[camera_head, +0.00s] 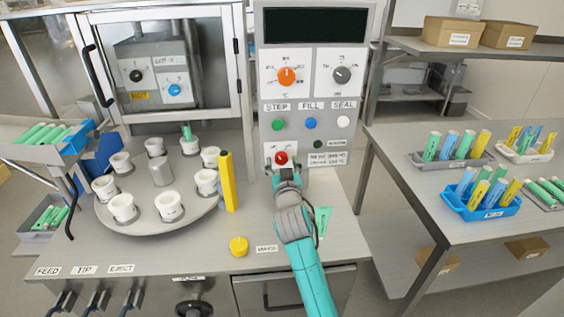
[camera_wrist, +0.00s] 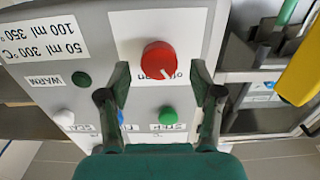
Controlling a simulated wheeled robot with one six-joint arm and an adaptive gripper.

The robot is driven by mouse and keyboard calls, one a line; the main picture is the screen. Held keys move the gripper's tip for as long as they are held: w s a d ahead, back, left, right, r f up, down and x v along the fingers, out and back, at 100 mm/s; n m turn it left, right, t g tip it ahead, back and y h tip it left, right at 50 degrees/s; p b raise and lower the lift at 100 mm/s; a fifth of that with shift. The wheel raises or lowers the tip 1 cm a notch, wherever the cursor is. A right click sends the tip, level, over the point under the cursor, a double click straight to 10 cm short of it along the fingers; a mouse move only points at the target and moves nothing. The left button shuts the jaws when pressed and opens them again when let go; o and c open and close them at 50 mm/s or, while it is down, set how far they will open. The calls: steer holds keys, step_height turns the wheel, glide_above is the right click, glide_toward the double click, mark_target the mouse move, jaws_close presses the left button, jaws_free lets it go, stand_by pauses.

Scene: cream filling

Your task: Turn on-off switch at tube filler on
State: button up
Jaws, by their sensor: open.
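The on-off switch is a red round knob (camera_head: 281,158) on a white plate low on the grey control panel of the tube filler (camera_head: 313,85). In the wrist view the red knob (camera_wrist: 159,58) shows a white pointer line and stands between and just beyond my fingertips. The label below it is partly covered. My gripper (camera_head: 286,172) is at the panel right below the knob in the head view. In the wrist view its two fingers (camera_wrist: 160,75) are open, one on each side of the knob. I cannot tell whether they touch it.
A green button (camera_head: 278,124), blue button (camera_head: 310,123) and white button (camera_head: 343,121) sit above the knob. A yellow post (camera_head: 228,182) and a turntable (camera_head: 157,228) with white cups stand left. The right table (camera_head: 400,150) holds trays of tubes.

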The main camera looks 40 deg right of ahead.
steer(key=shift+w+d, duration=0.35)
steer(key=shift+w, duration=0.15)
steer(key=c, duration=1.1)
steer(key=shift+m, duration=0.3)
steer(key=m, duration=0.5)
steer(key=shift+s+d, duration=0.1)
steer(key=m, duration=0.6)
steer(key=shift+f, duration=0.15)
steer(key=shift+m, duration=0.3)
